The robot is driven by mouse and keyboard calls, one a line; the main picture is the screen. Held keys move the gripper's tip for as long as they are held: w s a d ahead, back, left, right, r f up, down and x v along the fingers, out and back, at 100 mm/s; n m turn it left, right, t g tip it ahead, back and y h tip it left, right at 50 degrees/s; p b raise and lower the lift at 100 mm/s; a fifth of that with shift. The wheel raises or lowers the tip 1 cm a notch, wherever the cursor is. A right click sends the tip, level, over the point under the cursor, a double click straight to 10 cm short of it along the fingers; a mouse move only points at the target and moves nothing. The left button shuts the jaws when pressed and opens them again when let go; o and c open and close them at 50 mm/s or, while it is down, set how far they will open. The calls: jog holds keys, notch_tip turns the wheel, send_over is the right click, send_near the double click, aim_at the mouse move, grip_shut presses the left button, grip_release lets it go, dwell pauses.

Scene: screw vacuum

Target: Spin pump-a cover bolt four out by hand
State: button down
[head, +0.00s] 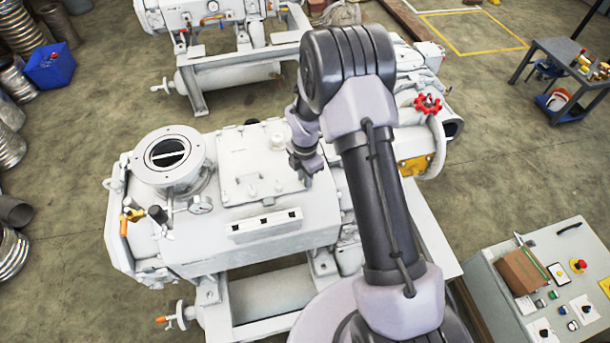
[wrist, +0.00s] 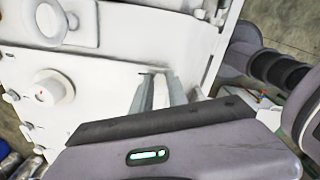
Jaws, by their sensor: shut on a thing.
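The pump-a cover (head: 243,165) is a pale flat plate on top of the white pump (head: 215,236) in the head view. My gripper (head: 308,178) points down at the cover's right edge. In the wrist view the two grey fingers of my gripper (wrist: 160,77) reach down to the white cover (wrist: 103,68), shut on a cover bolt. The bolt itself is mostly hidden between the fingertips, and I cannot make out its thread or how far out it stands.
A red valve wheel (head: 428,103) is to the right. A control panel (head: 550,285) stands at lower right. A second white machine (head: 215,50) is behind.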

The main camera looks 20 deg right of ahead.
jog(key=shift+s+f+n, duration=0.1)
jog(key=shift+s+n, duration=0.1)
jog(key=shift+n, duration=0.2)
dwell(0.3)
jog(key=c, duration=1.3)
grip_release()
jog(key=shift+w, duration=0.15)
notch_tip(320, 180, up, 18)
jog(key=p, duration=0.3)
jog(key=shift+f+p, duration=0.25)
jog(key=shift+p, duration=0.1)
